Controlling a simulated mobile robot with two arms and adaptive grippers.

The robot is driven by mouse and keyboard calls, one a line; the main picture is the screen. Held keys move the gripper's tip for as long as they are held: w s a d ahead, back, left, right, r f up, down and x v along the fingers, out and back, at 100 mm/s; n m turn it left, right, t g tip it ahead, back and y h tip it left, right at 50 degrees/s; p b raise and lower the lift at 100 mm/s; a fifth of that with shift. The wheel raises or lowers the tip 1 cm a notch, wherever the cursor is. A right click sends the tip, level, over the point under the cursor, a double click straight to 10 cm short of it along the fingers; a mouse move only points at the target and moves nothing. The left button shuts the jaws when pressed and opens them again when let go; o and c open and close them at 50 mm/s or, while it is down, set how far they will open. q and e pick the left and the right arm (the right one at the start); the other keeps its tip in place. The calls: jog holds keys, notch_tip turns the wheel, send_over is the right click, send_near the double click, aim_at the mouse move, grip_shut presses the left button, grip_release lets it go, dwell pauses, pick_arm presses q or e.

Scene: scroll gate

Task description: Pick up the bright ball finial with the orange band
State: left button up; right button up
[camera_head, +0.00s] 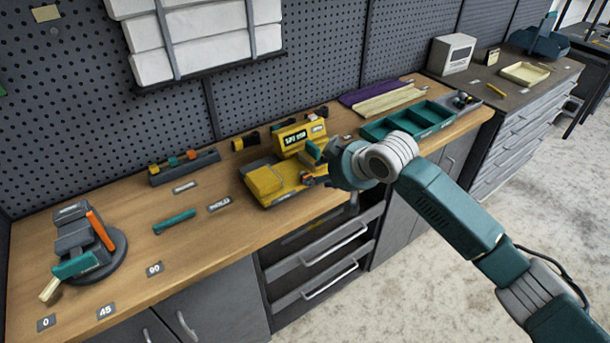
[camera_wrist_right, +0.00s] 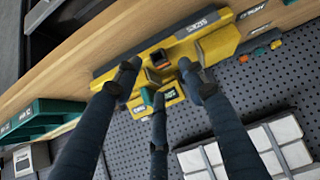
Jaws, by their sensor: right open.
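I cannot make out a bright ball finial with an orange band for certain in either view. In the head view, a small grey tray (camera_head: 462,102) at the back right of the bench holds small roundish pieces, too small to tell apart. My right gripper (camera_wrist_right: 160,80) is open, its dark fingers spread over a yellow machine (camera_wrist_right: 170,50), which also shows in the head view (camera_head: 270,182). A small orange and black piece (camera_wrist_right: 160,60) lies between the fingertips; I cannot tell what it is. Nothing is seen held. My left gripper is not in view.
A teal divided tray (camera_head: 408,120) stands right of the yellow machine. A dark rack (camera_head: 184,168) with small coloured pieces and a grey round-based fixture (camera_head: 92,255) stand to the left. The pegboard wall (camera_head: 290,60) rises behind.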

aim_at(305, 177)
jog(key=p+x, duration=0.2)
jog(key=x, duration=0.3)
jog(key=shift+w+a, duration=0.2)
jog(key=shift+w+a+f, duration=0.15)
jog(key=shift+w+f, duration=0.1)
jog(key=shift+f, duration=0.05)
grip_shut()
